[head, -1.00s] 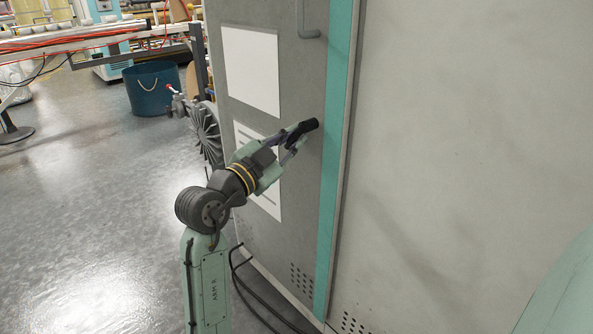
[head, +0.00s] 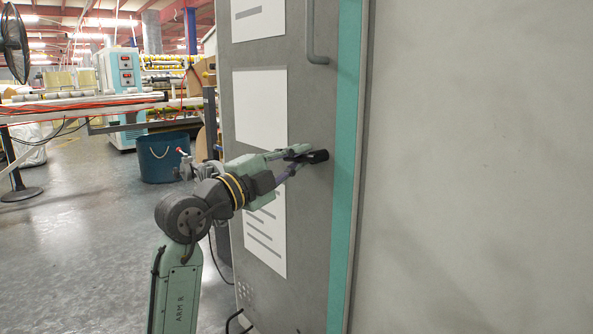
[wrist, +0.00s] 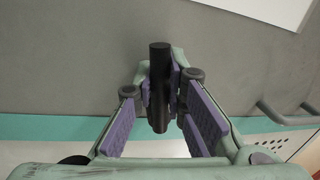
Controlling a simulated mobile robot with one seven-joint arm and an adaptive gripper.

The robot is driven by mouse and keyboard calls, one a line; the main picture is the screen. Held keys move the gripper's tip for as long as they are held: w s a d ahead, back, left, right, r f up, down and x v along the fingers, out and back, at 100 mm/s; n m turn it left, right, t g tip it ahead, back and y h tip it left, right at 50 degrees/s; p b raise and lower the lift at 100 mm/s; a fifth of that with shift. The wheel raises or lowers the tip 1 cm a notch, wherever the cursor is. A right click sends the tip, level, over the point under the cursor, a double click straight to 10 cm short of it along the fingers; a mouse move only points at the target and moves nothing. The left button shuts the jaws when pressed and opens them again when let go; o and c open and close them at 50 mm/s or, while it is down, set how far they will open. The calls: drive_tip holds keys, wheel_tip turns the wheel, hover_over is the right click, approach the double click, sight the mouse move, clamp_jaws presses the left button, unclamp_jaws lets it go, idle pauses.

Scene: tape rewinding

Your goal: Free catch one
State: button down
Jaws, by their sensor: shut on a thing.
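The catch (head: 312,157) is a short black bar on the grey cabinet door (head: 305,110), close to the door's teal edge strip. It also shows in the wrist view (wrist: 160,88), end towards me, between the purple finger pads. My gripper (head: 298,158) is shut on the catch, with a finger on either side. Its fingertips (wrist: 163,75) partly hide the catch's base in the wrist view. The door looks closed against the cabinet's pale side panel (head: 470,170).
A grey pull handle (head: 311,35) stands out from the door above the catch. White sheets (head: 262,100) are fixed to the door. A blue bin (head: 165,157) and a long bench (head: 80,107) stand back left. The floor at left is mostly open.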

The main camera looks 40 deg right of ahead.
drive_tip(key=shift+m, duration=0.3)
drive_tip(key=c, duration=1.9)
unclamp_jaws()
drive_tip(key=v, duration=1.2)
